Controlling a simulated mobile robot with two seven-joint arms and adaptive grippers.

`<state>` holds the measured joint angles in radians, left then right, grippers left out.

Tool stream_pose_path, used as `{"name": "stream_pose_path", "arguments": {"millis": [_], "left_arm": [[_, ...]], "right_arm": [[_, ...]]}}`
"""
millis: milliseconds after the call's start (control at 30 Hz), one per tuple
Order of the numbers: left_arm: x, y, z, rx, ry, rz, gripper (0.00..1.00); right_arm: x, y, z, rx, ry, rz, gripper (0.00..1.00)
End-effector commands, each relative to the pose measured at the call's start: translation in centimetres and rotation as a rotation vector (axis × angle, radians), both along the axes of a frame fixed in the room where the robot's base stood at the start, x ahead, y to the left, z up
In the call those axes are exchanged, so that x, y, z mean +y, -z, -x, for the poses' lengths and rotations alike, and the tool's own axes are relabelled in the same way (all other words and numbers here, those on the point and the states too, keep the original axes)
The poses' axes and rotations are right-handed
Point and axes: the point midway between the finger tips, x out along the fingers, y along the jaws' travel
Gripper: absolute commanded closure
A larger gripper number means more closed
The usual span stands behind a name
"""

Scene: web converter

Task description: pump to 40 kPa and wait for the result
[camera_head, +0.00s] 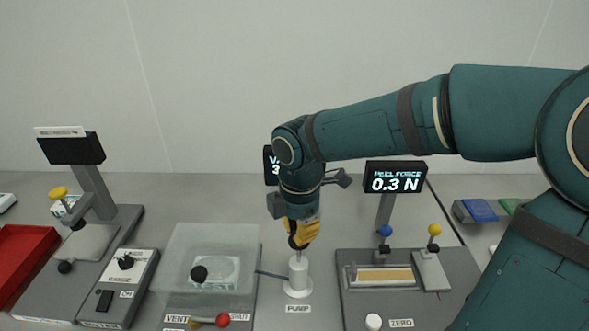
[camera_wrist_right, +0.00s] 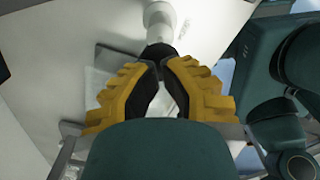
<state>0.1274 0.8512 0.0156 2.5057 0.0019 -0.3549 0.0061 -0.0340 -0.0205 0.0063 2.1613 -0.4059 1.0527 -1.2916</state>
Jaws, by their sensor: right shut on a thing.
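The white pump (camera_head: 298,277) stands upright on the bench, labelled PUMP, with a tube running left to the clear vacuum chamber (camera_head: 215,248). My right gripper (camera_head: 301,240) comes down from above and is shut on the top of the pump. In the right wrist view the gripper (camera_wrist_right: 161,62) has its fingertips together at the pump (camera_wrist_right: 158,22). A display (camera_head: 270,165) behind my arm is mostly hidden; only "V" and "3" show. The chamber has a black knob on its lid and a red-knobbed lever (camera_head: 222,320) near VENT and SHUT. My left gripper is not in view.
Right of the pump stands a peel force tester (camera_head: 395,178) reading 0.3 N, with blue and yellow knobs and a white ZERO button (camera_head: 374,321). At left are a red tray (camera_head: 22,262) and a device with a RANGE dial (camera_head: 126,262).

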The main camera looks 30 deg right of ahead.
Motion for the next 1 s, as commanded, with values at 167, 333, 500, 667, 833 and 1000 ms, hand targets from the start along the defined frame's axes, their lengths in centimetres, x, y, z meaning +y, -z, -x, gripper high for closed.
{"name": "stream_pose_path", "arguments": {"millis": [167,333,500,667,833,1000], "left_arm": [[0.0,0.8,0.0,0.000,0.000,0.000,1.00],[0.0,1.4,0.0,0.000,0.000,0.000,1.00],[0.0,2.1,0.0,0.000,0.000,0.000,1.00],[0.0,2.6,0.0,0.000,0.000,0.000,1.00],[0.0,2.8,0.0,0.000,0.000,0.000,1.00],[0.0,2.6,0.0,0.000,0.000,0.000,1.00]], "right_arm": [[0.0,1.2,0.0,0.001,0.000,0.000,1.00],[0.0,2.1,0.0,0.000,0.001,0.000,1.00],[0.0,3.0,0.0,0.001,0.000,0.000,1.00],[0.0,3.9,0.0,0.002,0.000,0.000,1.00],[0.0,4.3,0.0,0.002,0.000,0.000,1.00],[0.0,4.0,0.0,0.002,0.000,0.000,1.00]]}}
